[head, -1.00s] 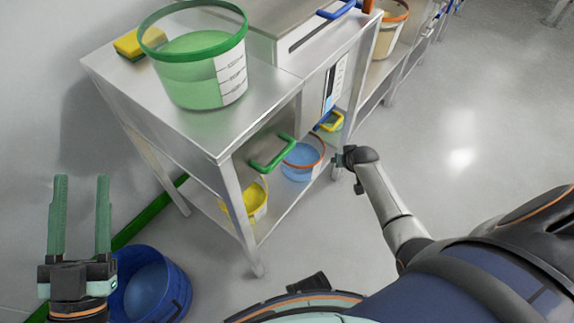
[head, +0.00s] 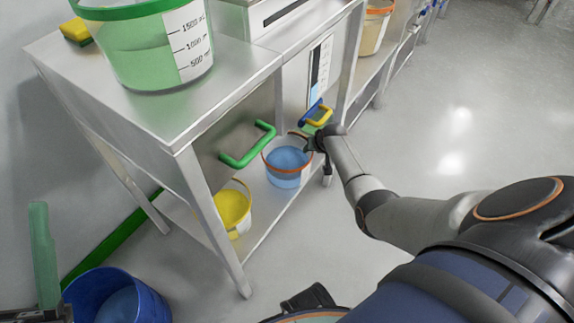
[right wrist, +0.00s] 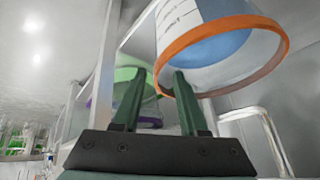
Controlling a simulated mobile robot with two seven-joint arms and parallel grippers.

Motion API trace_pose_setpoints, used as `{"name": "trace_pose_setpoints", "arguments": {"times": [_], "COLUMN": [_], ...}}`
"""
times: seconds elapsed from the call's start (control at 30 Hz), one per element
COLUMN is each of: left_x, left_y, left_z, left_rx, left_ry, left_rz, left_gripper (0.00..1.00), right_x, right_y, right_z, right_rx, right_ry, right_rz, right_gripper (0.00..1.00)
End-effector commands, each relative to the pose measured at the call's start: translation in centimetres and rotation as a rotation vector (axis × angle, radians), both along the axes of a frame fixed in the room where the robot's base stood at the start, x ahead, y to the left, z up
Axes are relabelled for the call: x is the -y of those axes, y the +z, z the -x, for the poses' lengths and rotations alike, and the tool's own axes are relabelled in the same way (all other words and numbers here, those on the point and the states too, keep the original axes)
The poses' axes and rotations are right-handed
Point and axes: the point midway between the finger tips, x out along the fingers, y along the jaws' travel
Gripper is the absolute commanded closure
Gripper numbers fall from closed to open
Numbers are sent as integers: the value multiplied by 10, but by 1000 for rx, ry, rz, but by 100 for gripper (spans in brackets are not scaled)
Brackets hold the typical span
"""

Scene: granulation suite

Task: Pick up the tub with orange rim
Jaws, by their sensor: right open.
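A clear tub with an orange rim and blue contents (head: 287,165) stands upright on the lower shelf of the steel table. My right gripper (head: 314,144) is at the right side of its rim. In the right wrist view the tub (right wrist: 205,35) appears upside down, very close. My open right gripper (right wrist: 157,72) has its green fingers on either side of the rim's left edge; I cannot tell whether they touch it. My left gripper (head: 45,250) shows only in part at the lower left. A second orange-rimmed tub, with beige contents (head: 374,32), stands further back.
A yellow tub (head: 232,210) stands left of the blue one on the shelf. A green handle (head: 247,146) juts out above them. A large green-rimmed tub (head: 150,45) is on the tabletop (head: 165,110). A blue bucket (head: 110,295) is on the floor. Open floor lies right.

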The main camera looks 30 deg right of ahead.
Motion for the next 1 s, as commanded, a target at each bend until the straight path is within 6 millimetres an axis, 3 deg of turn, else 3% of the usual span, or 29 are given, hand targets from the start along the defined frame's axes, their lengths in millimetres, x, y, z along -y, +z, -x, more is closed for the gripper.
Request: {"name": "trace_pose_setpoints", "arguments": {"times": [0.03,0.2,0.57,0.9,1.0], "left_x": [1,3,4,4,4], "left_y": [-14,-29,-31,-31,-31], "left_z": [0,-1,-2,-2,-2], "left_rx": [-2,-7,-11,-11,-10], "left_ry": [2,10,11,12,11], "left_rz": [-4,-21,-26,-21,-21], "left_gripper": [50,50,50,50,50], "right_x": [1,4,5,4,5], "right_y": [-12,-22,-23,-23,-23], "right_z": [-3,-11,-13,-13,-13], "right_rx": [0,0,0,0,0], "right_ry": [0,-1,-1,-1,-1], "right_rz": [0,1,1,1,1], "right_gripper": [58,58,59,97,100]}}
